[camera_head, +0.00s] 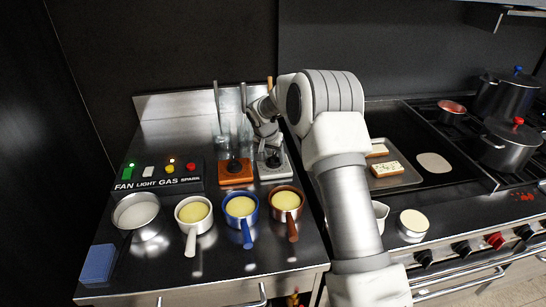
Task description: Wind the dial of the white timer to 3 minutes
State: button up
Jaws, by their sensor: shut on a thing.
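The white timer (277,172) stands on the steel counter, at the back right of it, with a pale body. My gripper (270,150) comes down on it from above and is shut on its dial. The gripper and arm cover most of the dial, so its setting cannot be read. An orange timer (236,178) with a dark dial stands just to the left of the white timer, apart from the gripper.
Utensils stand upright behind the timers. A switch panel (154,184) is at the left. A steel bowl (135,212), a white pan (193,228), a blue pan (242,221) and a brown pan (287,213) line the front. A tray (407,177) lies right of my arm.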

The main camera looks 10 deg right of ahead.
dwell(0.7)
jog(key=o, duration=1.4)
jog(key=shift+c, duration=0.2)
jog(key=shift+r, duration=0.1)
jog(key=v, duration=1.7)
jog(key=shift+b, duration=0.3)
jog(key=shift+s+a, duration=0.1)
jog(key=shift+s, duration=0.05)
